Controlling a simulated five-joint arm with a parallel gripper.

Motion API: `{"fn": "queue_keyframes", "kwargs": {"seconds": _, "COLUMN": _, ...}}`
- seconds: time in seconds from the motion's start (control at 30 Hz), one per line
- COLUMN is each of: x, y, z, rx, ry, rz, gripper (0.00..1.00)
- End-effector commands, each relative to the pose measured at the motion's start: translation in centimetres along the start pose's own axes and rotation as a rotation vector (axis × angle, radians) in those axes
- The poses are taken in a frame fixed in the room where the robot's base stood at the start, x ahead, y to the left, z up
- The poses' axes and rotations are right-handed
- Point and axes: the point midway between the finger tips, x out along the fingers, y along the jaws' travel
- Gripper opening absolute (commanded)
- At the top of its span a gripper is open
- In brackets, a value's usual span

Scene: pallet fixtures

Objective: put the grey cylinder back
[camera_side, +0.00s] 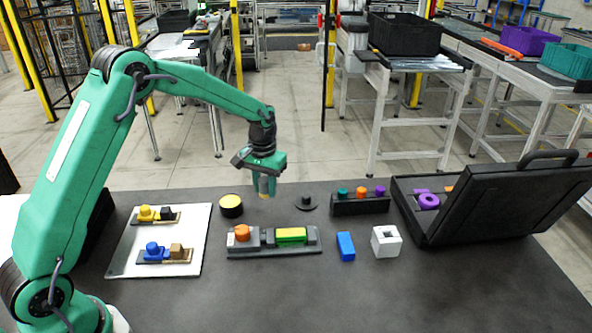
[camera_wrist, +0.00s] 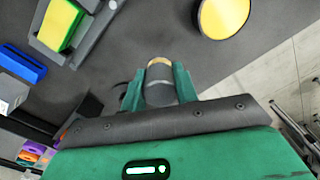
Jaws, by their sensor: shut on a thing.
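My gripper (camera_side: 265,184) is raised above the back of the dark table, left of centre, in the side view. In the wrist view my gripper (camera_wrist: 160,88) has its two green fingers closed on the grey cylinder (camera_wrist: 159,92), which has a tan end. In the side view the held cylinder (camera_side: 267,187) is small and partly hidden by the fingers. It is clear of the table. The grey fixture (camera_side: 274,251) lies in front of and below my gripper. It carries an orange piece (camera_side: 242,232) and a green-yellow block (camera_side: 291,235). I cannot tell which seat is the cylinder's.
A yellow-topped black disc (camera_side: 231,205), a black knob (camera_side: 306,202) and a black rack (camera_side: 360,206) with coloured pegs stand near. A white board (camera_side: 190,229) holds two small pallets at left. A blue block (camera_side: 345,246), a white cube (camera_side: 386,241) and an open black case (camera_side: 500,204) are right.

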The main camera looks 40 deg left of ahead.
Motion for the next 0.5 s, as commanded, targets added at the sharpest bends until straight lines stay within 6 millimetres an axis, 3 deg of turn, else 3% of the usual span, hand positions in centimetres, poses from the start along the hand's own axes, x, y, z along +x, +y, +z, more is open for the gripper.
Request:
{"fn": "queue_keyframes", "kwargs": {"seconds": 0.2, "x": 1.1, "y": -1.5, "z": -1.2, "rx": 0.0, "ry": 0.0, "rz": 0.0, "gripper": 0.11}}
{"fn": "queue_keyframes", "kwargs": {"seconds": 0.5, "x": 1.6, "y": -1.6, "z": -1.3, "rx": 0.001, "ry": -0.002, "rz": 0.0, "gripper": 0.11}}
